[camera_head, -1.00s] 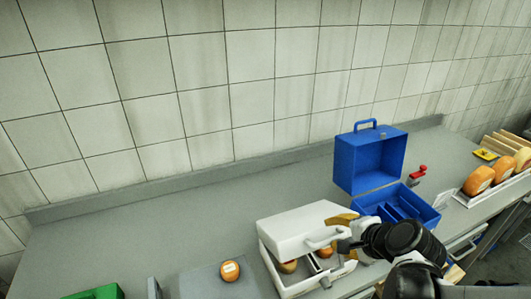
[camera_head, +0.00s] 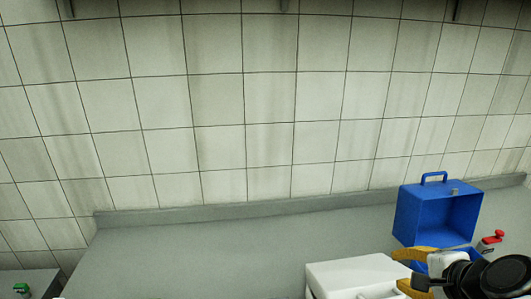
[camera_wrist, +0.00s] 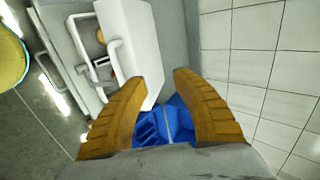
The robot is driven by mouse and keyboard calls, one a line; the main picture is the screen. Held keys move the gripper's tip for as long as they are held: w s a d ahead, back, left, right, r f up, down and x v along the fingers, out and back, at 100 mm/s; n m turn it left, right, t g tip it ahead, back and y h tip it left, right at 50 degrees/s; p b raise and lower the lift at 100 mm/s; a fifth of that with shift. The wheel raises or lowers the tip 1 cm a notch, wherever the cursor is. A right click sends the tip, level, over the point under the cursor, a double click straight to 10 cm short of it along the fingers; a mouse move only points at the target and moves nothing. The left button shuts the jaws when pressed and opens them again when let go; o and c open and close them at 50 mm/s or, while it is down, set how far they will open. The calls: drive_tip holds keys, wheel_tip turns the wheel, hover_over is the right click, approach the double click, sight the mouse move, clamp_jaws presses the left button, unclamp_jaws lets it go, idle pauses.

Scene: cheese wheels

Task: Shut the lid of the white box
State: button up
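The white box's lid (camera_head: 357,274) shows at the bottom of the head view; the rest of the box is mostly cut off there. In the wrist view the lid (camera_wrist: 142,42) is partly open, with a gap between it and the base (camera_wrist: 75,50). Something orange shows in that gap. A white handle (camera_wrist: 117,62) is on the lid's side. My gripper (camera_head: 399,270) is at the lid's right end, its yellow fingers apart. In the wrist view (camera_wrist: 158,78) the lid's near corner reaches between the fingers, close to the left one; whether they touch, I cannot tell.
An open blue box (camera_head: 437,215) stands behind and right of my gripper, its lower part close to the fingers. A red object (camera_head: 493,240) lies right of it. The grey counter (camera_head: 220,255) left of the white box is clear, with a tiled wall behind.

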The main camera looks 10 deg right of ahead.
drive_tip(key=c, duration=0.4)
drive_tip(key=shift+w+a+r+n+g+p, duration=0.15)
drive_tip(key=shift+r+n+g+p, duration=0.15)
drive_tip(key=shift+n, duration=0.3)
clamp_jaws()
drive_tip(key=n+g+p, duration=0.4)
drive_tip(key=n+g, duration=0.4)
drive_tip(key=n, duration=0.9)
hover_over(388, 287)
drive_tip(key=a, duration=0.2)
drive_tip(key=f, duration=0.6)
drive_tip(key=shift+w+a+f, duration=0.1)
drive_tip(key=shift+w+f, duration=0.25)
drive_tip(key=shift+s+f+b, duration=0.3)
drive_tip(key=shift+s+f, duration=0.85)
drive_tip(key=shift+f, duration=0.1)
drive_tip(key=shift+s+f, duration=0.2)
drive_tip(key=shift+f, duration=0.1)
drive_tip(key=shift+s, duration=0.1)
